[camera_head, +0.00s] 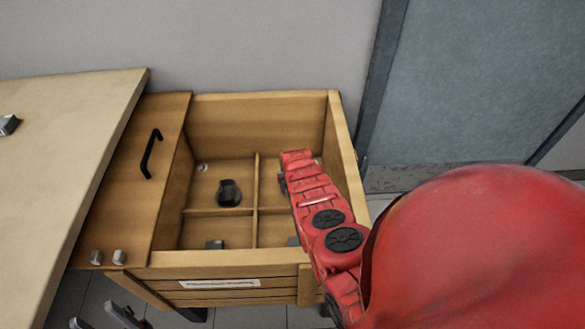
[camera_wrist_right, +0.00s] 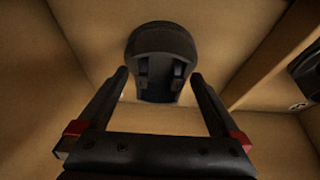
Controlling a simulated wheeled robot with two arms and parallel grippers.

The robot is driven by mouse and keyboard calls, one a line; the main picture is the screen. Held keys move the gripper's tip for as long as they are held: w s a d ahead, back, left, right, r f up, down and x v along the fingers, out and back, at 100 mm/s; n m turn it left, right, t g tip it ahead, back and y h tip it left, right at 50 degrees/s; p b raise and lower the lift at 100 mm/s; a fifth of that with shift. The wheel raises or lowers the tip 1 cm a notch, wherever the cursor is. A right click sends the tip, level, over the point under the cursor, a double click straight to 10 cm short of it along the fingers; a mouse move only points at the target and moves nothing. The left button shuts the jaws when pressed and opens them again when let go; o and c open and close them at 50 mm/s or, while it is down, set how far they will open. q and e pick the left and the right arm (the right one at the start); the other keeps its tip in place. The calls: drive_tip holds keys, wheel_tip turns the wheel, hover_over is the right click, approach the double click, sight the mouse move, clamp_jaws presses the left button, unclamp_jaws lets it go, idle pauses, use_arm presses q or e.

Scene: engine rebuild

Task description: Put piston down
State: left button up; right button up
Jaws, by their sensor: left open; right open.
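A dark piston (camera_wrist_right: 160,62) is in a compartment of the wooden crate in the right wrist view. My right gripper (camera_wrist_right: 160,82) is open, with its fingertips on either side of the piston's lower part and small gaps visible. In the head view my red right arm reaches into the back right compartment of the crate (camera_head: 220,258) and hides most of that piston and the gripper. Another dark piston (camera_head: 228,192) sits in the back left compartment. My left gripper (camera_head: 100,313) is open and empty at the bottom left edge, in front of the crate.
Thin wooden dividers (camera_head: 256,190) split the crate. Dark parts show in the front left compartment (camera_head: 214,244) and beside my arm. A lid with a black handle (camera_head: 151,153) and a pale tabletop (camera_head: 60,140) lie left. A grey door stands behind right.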

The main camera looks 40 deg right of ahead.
drive_tip(key=p+v, duration=0.5)
drive_tip(key=shift+r, duration=0.25)
drive_tip(key=shift+p+v, duration=0.85)
drive_tip(key=shift+v, duration=2.05)
